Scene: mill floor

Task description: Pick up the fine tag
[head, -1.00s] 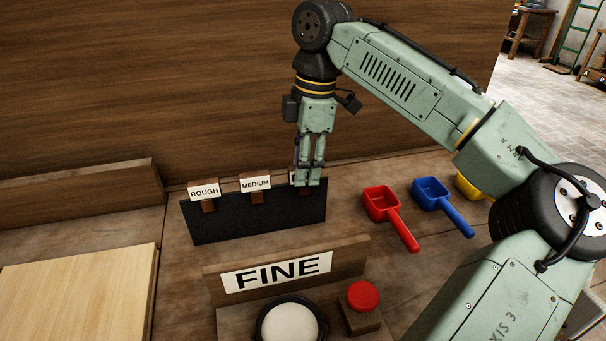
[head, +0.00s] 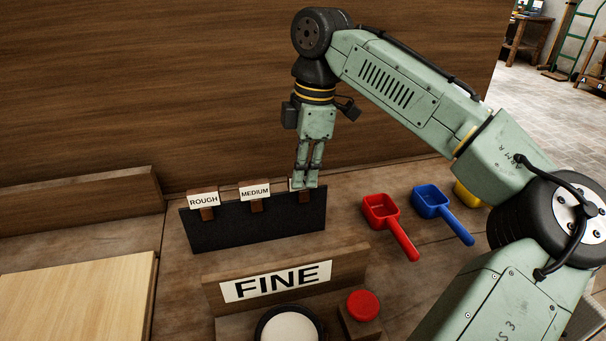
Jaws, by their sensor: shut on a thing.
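The black tag rack (head: 230,228) stands on the bench and carries the ROUGH tag (head: 203,200) and the MEDIUM tag (head: 255,193). My gripper (head: 304,187) points down at the rack's right end. It is shut on a third tag there, the fine tag (head: 290,184). Only a sliver of its white face and a bit of its brown stem show; its lettering is hidden behind my fingers. The tag is still at the rack's top edge; I cannot tell if it is clear of the rack.
A FINE sign (head: 277,282) stands in front of the rack, with a white round dish (head: 290,328) and a red button (head: 363,305) before it. Red (head: 382,212), blue (head: 432,202) and yellow (head: 467,192) scoops lie to the right. A pale board (head: 75,295) lies left.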

